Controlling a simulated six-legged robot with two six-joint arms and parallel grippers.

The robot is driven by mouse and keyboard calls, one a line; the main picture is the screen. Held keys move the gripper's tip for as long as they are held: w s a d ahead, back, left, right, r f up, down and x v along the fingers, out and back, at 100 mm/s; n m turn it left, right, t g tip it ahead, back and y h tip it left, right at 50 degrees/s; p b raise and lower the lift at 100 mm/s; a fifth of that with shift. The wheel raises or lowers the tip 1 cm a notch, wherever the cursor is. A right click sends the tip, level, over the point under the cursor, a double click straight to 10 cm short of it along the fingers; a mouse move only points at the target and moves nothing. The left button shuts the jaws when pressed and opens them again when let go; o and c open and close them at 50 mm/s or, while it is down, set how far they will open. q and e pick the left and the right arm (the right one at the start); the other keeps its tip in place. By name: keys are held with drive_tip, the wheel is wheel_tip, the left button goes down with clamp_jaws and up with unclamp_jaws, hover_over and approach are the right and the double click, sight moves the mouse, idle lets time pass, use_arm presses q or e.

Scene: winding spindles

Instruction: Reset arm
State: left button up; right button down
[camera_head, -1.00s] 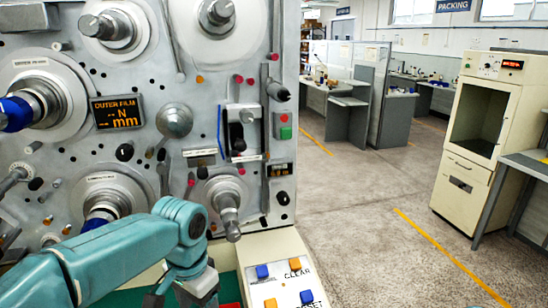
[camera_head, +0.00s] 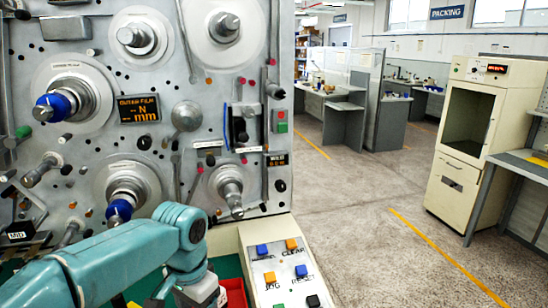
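My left arm (camera_head: 110,262) comes in from the lower left, in front of the winding machine. It bends down at the wrist. My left gripper (camera_head: 200,294) is at the bottom edge, beside the control panel; its fingers are cut off or hidden, so its opening cannot be told. My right arm and gripper are out of view. The winding machine (camera_head: 185,80) carries several spindles; blue cores sit on the left spindle (camera_head: 52,106) and the lower spindle (camera_head: 119,209), the latter just above my arm.
A sloped control panel (camera_head: 262,262) with blue, orange and black buttons stands right of my gripper. A red bin (camera_head: 235,291) is partly visible between them. A cream cabinet (camera_head: 462,140) and a bench (camera_head: 522,170) stand at the right. The floor (camera_head: 350,235) between is open.

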use_arm(q)
drive_tip(key=s+d+f+n+h, duration=0.1)
drive_tip(key=s+f+n+h, duration=0.15)
drive_tip(key=f, duration=1.05)
drive_tip(key=s+d+f+n+h, duration=0.15)
drive_tip(key=s+f, duration=0.25)
drive_tip(key=f, duration=0.8)
drive_tip(key=s+f+n, duration=0.4)
drive_tip(key=s+f, duration=0.6)
drive_tip(key=s, duration=0.3)
drive_tip(key=shift+s, duration=0.3)
drive_tip(key=shift+f, duration=0.1)
drive_tip(key=c, duration=0.4)
drive_tip(key=shift+s+n+t, duration=0.2)
drive_tip(key=shift+n+t, duration=0.1)
